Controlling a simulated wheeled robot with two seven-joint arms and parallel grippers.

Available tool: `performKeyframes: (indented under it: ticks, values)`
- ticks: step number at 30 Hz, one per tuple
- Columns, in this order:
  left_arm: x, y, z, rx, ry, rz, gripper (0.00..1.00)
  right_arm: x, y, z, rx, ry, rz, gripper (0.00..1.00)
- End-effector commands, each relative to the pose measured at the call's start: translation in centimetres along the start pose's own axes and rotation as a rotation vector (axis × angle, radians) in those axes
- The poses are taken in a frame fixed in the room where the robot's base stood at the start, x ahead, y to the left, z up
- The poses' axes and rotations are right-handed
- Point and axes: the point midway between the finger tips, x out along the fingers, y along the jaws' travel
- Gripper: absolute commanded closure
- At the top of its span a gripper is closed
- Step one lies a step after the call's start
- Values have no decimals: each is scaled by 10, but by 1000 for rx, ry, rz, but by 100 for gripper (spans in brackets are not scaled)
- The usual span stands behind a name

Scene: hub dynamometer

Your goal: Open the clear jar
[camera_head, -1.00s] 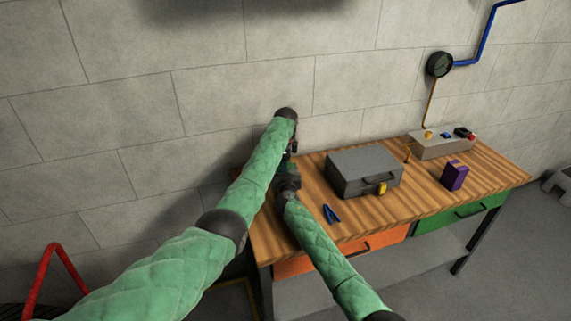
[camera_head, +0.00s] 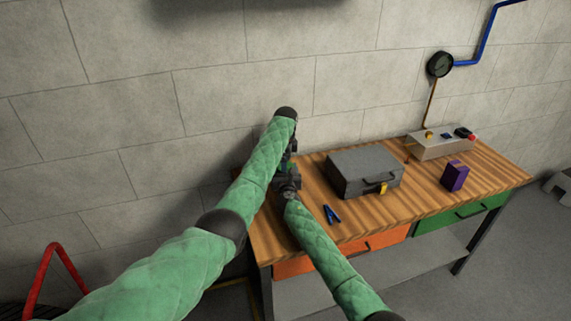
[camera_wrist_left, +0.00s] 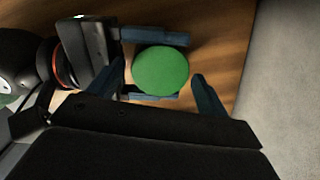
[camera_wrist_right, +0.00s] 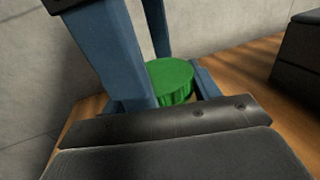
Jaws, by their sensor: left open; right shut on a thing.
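The jar's round green lid (camera_wrist_left: 160,70) shows from above in the left wrist view. It also shows from the side in the right wrist view (camera_wrist_right: 172,82). The clear body is mostly hidden under the lid and behind the fingers. My right gripper (camera_wrist_left: 183,68) reaches in from the left of that view, its blue fingers on either side of the jar, shut on it. My left gripper (camera_wrist_left: 157,73) is open above the jar, its fingertips apart on two sides of the lid.
The wooden bench (camera_head: 285,242) stands against a block wall. A grey case (camera_head: 362,172), blue pliers-like tool (camera_head: 332,214), purple box (camera_head: 454,176) and control box (camera_head: 440,145) lie to the right.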

Motion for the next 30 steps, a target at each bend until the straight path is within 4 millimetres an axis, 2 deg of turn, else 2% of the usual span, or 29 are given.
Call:
performKeyframes:
  ticks: [6, 10, 12, 20, 23, 30]
  values:
    - [-28, -1, -1, 1, 1, -4, 17, 0, -1, -2, -1, 3, -1, 100]
    - [-40, -1, -1, 1, 1, -3, 17, 0, -1, -3, -1, 3, -1, 100]
    - [-42, 0, -1, 0, 1, -2, 28, 0, -1, -2, -1, 3, -1, 100]
    - [-72, -1, 0, -30, 6, -3, 28, 0, -1, -2, -1, 3, -1, 100]
    - [-70, 0, 0, -35, 5, 0, 28, 0, -1, -2, -1, 3, -1, 100]
    - [-39, 0, 0, -35, 4, 1, 28, 0, -1, -2, -1, 3, -1, 100]
